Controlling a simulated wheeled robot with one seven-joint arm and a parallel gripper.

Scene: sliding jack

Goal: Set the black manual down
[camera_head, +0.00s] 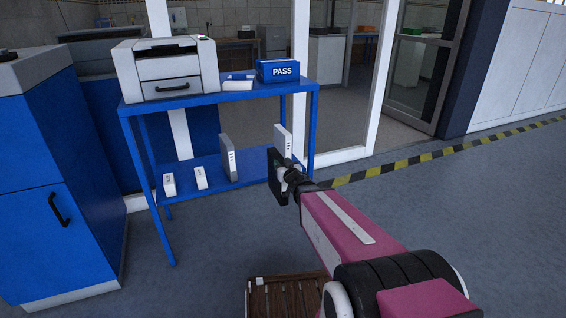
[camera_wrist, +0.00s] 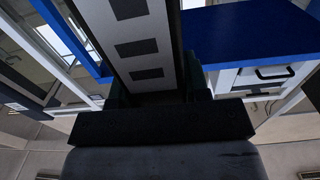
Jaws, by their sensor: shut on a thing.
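The black manual (camera_head: 273,183) is a dark upright slab at the right end of the blue rack's lower shelf. My gripper (camera_head: 285,176) is shut on it from the front right. In the head view its lower part hangs over the shelf's front edge; I cannot tell whether it touches the shelf. In the wrist view my gripper's dark fingers (camera_wrist: 158,95) stand either side of a pale spine with dark squares, edged by a black strip. I cannot tell there whether this spine is the manual's or a binder's behind it.
The blue rack (camera_head: 222,97) carries a printer (camera_head: 178,80) and a blue PASS box (camera_head: 278,71) on top. A white binder (camera_head: 283,138) stands just behind the manual. Another binder (camera_head: 229,158) and two small white boxes stand left on the shelf, with free room between the binders.

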